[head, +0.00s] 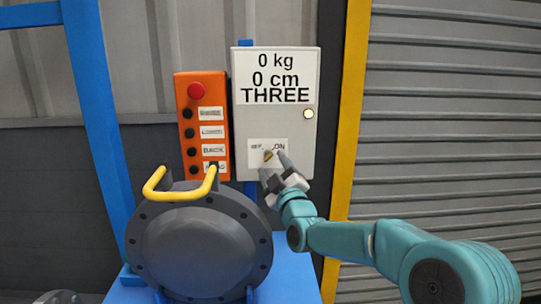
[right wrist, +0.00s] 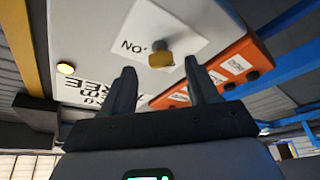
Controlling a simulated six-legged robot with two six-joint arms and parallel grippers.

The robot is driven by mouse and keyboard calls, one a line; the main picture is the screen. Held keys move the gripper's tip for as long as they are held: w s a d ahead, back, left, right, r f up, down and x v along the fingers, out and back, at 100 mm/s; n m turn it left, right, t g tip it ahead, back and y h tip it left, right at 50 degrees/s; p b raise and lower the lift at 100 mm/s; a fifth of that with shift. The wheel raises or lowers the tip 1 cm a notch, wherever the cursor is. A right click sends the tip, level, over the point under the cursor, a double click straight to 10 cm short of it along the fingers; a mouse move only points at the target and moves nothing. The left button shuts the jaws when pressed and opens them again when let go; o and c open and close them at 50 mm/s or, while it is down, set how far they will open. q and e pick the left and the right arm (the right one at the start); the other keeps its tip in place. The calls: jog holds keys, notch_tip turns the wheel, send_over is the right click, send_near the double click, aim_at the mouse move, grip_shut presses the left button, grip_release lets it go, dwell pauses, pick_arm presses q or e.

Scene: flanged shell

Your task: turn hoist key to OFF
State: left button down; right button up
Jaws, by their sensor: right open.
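The hoist key (head: 268,156) is a small brass-coloured piece on a white label, low on the grey panel box (head: 240,120). The label shows ON at its right; the left word is partly unreadable. My right gripper (head: 272,162) is in front of the key, partly covering it, with its fingers open. In the right wrist view the key (right wrist: 160,55) shows between the two open fingertips (right wrist: 159,66), at or just beyond their ends; I see no contact. Which way the key points is unclear. My left gripper is not in view.
The panel reads 0 kg, 0 cm, THREE, with a lit round lamp (head: 308,114). An orange button box (head: 182,130) with a red button stands left of it. Below is the dark flanged shell (head: 205,245) with a yellow handle (head: 160,184). A yellow post (head: 345,140) stands right.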

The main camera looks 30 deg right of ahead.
aim_at(268, 156)
jog(key=shift+x, duration=1.4)
jog(key=shift+w, duration=0.1)
jog(key=c, duration=1.1)
jog(key=shift+o, duration=0.3)
